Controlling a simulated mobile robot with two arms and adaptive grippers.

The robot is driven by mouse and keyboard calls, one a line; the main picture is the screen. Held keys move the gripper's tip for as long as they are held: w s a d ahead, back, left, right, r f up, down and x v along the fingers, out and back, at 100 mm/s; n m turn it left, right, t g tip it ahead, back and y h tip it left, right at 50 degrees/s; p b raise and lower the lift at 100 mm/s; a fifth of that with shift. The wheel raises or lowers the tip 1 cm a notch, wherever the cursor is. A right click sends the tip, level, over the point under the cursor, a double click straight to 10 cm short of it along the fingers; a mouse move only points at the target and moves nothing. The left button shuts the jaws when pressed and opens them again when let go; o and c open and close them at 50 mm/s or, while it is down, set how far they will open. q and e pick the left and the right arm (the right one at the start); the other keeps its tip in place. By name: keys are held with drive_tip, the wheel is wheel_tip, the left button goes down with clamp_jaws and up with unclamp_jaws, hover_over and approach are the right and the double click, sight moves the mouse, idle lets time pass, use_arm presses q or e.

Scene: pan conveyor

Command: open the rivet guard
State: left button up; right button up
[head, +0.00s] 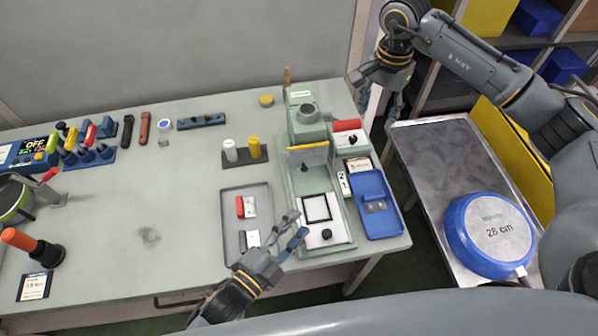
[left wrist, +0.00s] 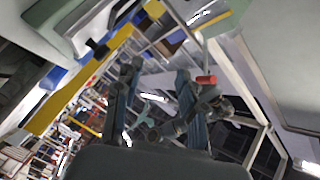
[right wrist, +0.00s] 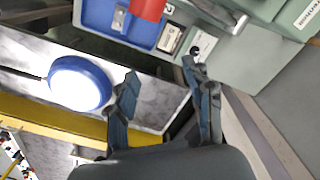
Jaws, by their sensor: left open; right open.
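The green rivet machine (head: 305,128) stands at the right end of the bench. Its guard (head: 307,151) shows as a yellow-edged panel at the front of the head, with a black knob (head: 305,168) below the edge. Whether the guard is closed is hard to tell. My left gripper (head: 297,230) is open and empty, over or beside the front left of the machine's base, below the guard. It also shows open in the left wrist view (left wrist: 157,75). My right gripper (head: 380,108) is open and empty, to the right of the machine, past the bench edge; it shows in the right wrist view (right wrist: 160,72).
A red-handled box (head: 348,136) and a blue tray (head: 377,205) sit right of the machine. A grey tray (head: 232,230) with small parts lies to its left. A blue-rimmed pan (head: 490,236) rests on the metal side surface (head: 430,160). The bench middle is mostly clear.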

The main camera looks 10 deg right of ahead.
sight(303, 171)
use_arm(q)
drive_tip(key=w+a+f+m, duration=0.1)
drive_tip(key=w, duration=0.1)
drive_tip(key=w+a+f+m, duration=0.1)
drive_tip(key=w+m, duration=0.1)
drive_tip(key=w+a+f+m+t, duration=0.1)
drive_tip(key=w+a+m, duration=0.1)
drive_tip(key=shift+w+f, duration=0.25)
drive_tip(key=shift+w, duration=0.4)
drive_tip(key=x, duration=1.1)
drive_tip(key=shift+w+d, duration=0.2)
drive_tip(key=shift+c, duration=0.4)
clamp_jaws()
drive_tip(key=shift+f, duration=0.1)
